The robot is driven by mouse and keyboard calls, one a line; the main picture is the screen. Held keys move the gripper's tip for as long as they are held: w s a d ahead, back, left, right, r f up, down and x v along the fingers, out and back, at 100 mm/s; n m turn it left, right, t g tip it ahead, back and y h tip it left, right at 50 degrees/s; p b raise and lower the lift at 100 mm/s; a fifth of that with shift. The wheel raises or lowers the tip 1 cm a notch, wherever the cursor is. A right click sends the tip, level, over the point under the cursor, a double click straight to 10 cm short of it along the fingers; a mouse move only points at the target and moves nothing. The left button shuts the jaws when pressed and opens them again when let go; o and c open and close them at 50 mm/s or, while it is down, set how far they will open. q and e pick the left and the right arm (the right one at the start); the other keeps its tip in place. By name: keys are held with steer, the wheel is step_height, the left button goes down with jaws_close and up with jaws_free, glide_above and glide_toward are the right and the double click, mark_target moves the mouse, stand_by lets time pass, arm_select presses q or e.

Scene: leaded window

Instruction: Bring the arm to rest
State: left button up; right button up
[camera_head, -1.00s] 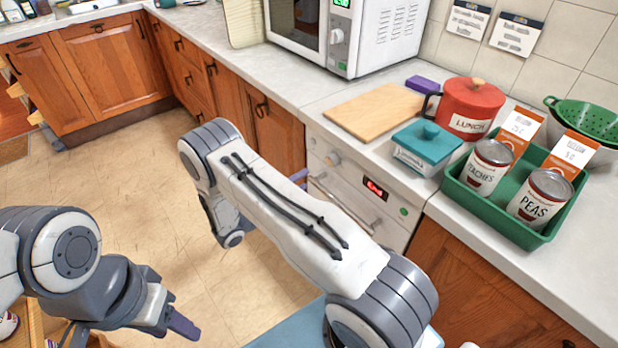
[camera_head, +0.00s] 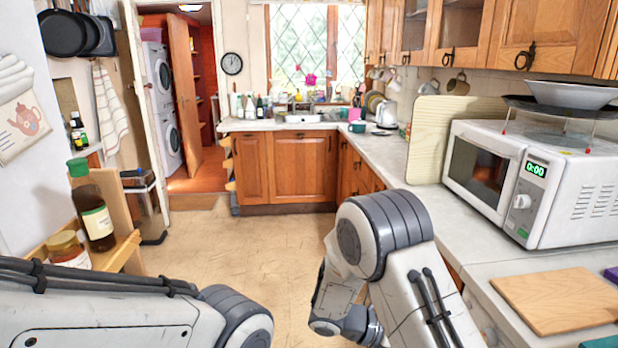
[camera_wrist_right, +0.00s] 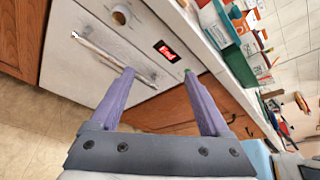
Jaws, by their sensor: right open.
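My right gripper (camera_wrist_right: 158,76) shows in the right wrist view with its two purple fingers spread apart and nothing between them. It hangs in front of the white oven front (camera_wrist_right: 85,45), which has a long handle and a red display. In the head view my right arm (camera_head: 385,240) is bent in front of the counter at lower centre right, and its gripper is hidden there. My left arm (camera_head: 110,315) crosses the lower left of the head view. Its gripper is out of the picture.
The counter carries a microwave (camera_head: 540,185) and a wooden board (camera_head: 560,299). A shelf with a brown bottle (camera_head: 95,215) is at left. The floor (camera_head: 240,240) between is clear.

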steer(key=s+a+r+m+t+y+p, duration=0.1)
steer(key=s+a+r+m+y+p, duration=0.1)
steer(key=s+a+r+m+y, duration=0.4)
steer(key=s+a+r+m+t+y+p, duration=0.1)
steer(key=s+a+r+m+y, duration=0.5)
steer(key=s+a+m, duration=0.5)
steer(key=s+a+y, duration=0.2)
steer(key=a, duration=0.1)
steer(key=shift+s+a+r+m+y+p, duration=0.25)
steer(key=shift+s+r+m+y+p, duration=0.1)
steer(key=shift+r+m+y+p, duration=0.05)
